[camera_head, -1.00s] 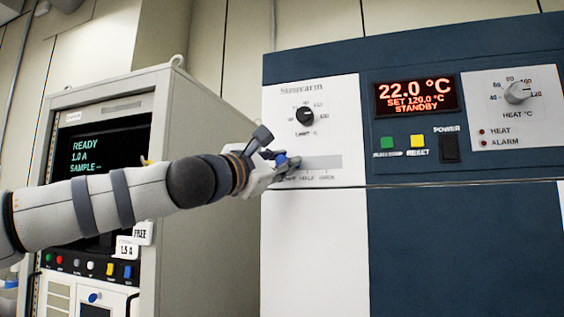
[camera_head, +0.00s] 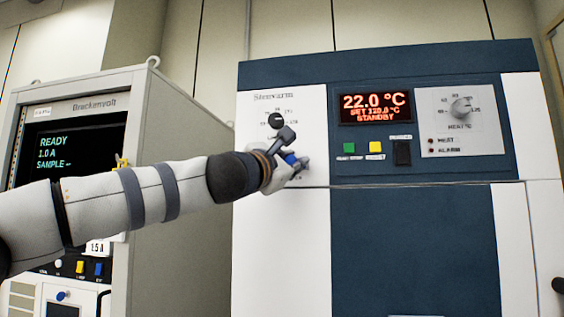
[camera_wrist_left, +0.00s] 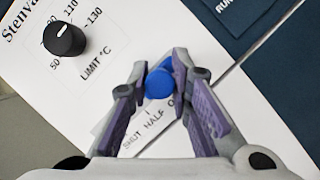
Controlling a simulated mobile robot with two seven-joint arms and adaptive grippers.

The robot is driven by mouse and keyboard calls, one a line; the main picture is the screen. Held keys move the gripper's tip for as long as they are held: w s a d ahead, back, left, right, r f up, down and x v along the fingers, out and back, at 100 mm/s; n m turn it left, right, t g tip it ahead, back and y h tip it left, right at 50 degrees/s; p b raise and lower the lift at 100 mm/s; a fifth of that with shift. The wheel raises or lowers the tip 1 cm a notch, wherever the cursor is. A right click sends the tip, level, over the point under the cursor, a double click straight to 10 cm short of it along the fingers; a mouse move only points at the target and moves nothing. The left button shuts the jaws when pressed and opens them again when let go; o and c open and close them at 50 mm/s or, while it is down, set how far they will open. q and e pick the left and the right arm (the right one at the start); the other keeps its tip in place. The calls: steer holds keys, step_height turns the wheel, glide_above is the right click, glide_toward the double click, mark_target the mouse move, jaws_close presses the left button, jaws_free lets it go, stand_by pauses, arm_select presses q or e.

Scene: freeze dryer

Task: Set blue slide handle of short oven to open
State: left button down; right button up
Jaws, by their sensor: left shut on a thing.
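The short oven (camera_head: 415,240) has a white panel (camera_head: 262,215) on its front left. The blue slide handle (camera_head: 291,158) is on this panel, below the black limit dial (camera_head: 275,121). My left gripper (camera_head: 300,166) is shut on the handle. In the left wrist view the blue handle (camera_wrist_left: 159,83) sits between the two purple-padded fingers (camera_wrist_left: 160,100). The words SHUT and HALF and the start of a third word show below it. The gripper hides most of the slot, so I cannot tell the handle's exact stop. My right gripper is not in view.
A red display (camera_head: 375,107), green button (camera_head: 349,148), yellow button (camera_head: 375,147) and black power switch (camera_head: 403,152) are right of the panel. A grey cabinet with a READY screen (camera_head: 70,150) stands at the left, behind my left arm.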

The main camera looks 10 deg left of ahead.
arm_select(q)
steer(key=shift+d, duration=0.15)
steer(key=c, duration=1.7)
jaws_free()
steer(key=shift+o, duration=1.3)
steer(key=shift+w+d, duration=0.1)
steer(key=shift+d, duration=0.05)
steer(key=shift+s+a+f, duration=0.1)
steer(key=shift+s+a, duration=0.1)
steer(key=shift+s, duration=0.05)
steer(key=v, duration=1.1)
steer(key=shift+s, duration=0.25)
